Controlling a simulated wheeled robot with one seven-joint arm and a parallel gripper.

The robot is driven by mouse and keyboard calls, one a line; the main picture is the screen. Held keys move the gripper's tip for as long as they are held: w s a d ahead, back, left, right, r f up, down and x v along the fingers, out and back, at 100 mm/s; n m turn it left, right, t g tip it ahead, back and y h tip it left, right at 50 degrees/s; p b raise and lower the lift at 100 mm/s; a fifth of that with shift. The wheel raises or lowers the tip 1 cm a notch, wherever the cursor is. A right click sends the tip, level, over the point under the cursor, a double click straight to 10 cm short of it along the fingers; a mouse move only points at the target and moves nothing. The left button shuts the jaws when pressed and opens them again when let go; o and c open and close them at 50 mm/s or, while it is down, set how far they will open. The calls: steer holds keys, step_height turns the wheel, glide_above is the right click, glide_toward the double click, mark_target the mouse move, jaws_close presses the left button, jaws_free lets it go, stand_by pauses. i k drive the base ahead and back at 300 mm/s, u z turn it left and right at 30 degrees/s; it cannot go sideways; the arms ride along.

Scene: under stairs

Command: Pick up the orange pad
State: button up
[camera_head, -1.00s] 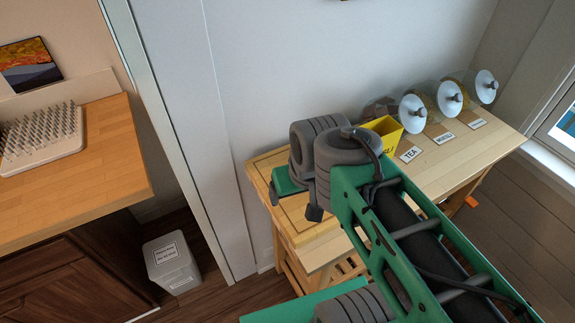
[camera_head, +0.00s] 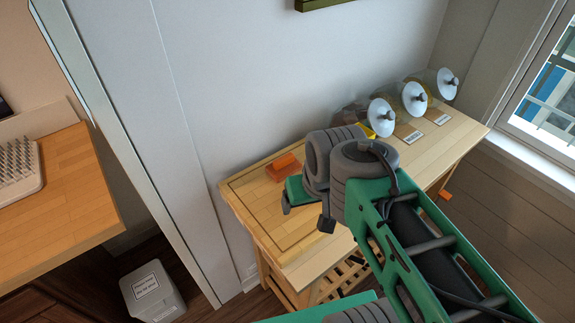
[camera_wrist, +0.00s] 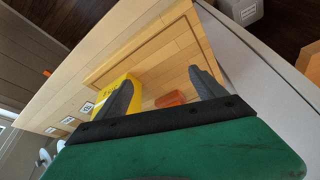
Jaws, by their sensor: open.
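The orange pad (camera_head: 284,167) lies on the wooden table's left part near the wall, just beyond my gripper (camera_head: 302,208) in the head view. In the wrist view the orange pad (camera_wrist: 170,99) shows between the two dark fingers of my gripper (camera_wrist: 163,90), farther away on the tabletop. The fingers are apart and nothing is between them in contact. My gripper is above the table, and the arm hides part of the tabletop in the head view.
A yellow box (camera_wrist: 116,95) stands beside the pad; in the head view it is mostly hidden. A white bin (camera_head: 152,293) is on the floor.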

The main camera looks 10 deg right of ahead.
mark_target(286, 165)
steer(key=u, duration=0.3)
steer(key=k, duration=0.5)
steer(key=u, duration=1.6)
steer(key=i, duration=0.65)
steer(key=z, duration=0.25)
